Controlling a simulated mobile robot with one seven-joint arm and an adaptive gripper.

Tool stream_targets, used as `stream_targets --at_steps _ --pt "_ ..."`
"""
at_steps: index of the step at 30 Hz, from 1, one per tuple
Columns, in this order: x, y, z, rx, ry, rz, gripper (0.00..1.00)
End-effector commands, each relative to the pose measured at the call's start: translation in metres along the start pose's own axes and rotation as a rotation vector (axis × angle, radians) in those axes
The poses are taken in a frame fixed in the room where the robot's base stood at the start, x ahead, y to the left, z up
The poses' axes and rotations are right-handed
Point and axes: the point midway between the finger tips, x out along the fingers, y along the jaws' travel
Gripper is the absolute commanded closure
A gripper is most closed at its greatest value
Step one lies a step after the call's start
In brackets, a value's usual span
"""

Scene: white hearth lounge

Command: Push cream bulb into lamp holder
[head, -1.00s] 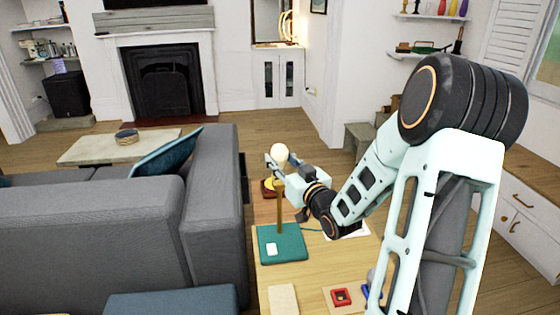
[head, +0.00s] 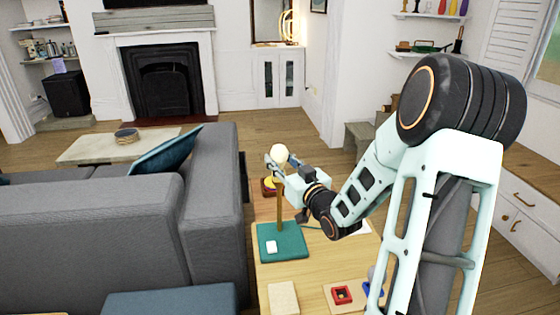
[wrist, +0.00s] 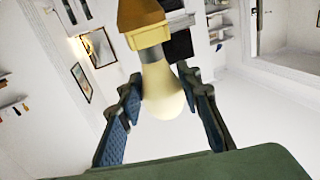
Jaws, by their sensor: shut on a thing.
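The cream bulb (head: 280,155) is held by my gripper (head: 276,164) at the top of the lamp stand. In the wrist view the bulb (wrist: 163,95) sits between the two dark blue fingers of my gripper (wrist: 160,100). Its grey neck meets the mouth of the tan lamp holder (wrist: 147,38); how deep it goes in cannot be seen. In the head view a wooden post (head: 280,212) rises from the teal lamp base (head: 290,246), and my gripper hides the holder.
The lamp stands on a light wooden table (head: 325,270). A pale block (head: 283,297), a red square piece (head: 342,295) and a blue object (head: 376,277) lie near its front. A yellow-topped, reddish item (head: 268,187) is behind the post. A grey sofa (head: 90,235) stands left.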

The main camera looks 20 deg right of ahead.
Motion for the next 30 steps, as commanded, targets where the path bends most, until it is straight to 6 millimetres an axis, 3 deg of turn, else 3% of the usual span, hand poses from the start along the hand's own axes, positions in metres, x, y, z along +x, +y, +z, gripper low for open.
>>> stream_targets --at_steps 13,14,18,30 --pt "0.0001 -0.0002 0.0095 0.000 0.001 0.000 0.92" --pt "0.0001 -0.0001 0.0082 0.000 0.001 0.000 0.65" --pt "0.0000 0.0000 0.0081 0.000 0.000 0.000 0.49" --pt "0.0000 0.0000 0.0084 0.000 0.000 0.000 0.47"
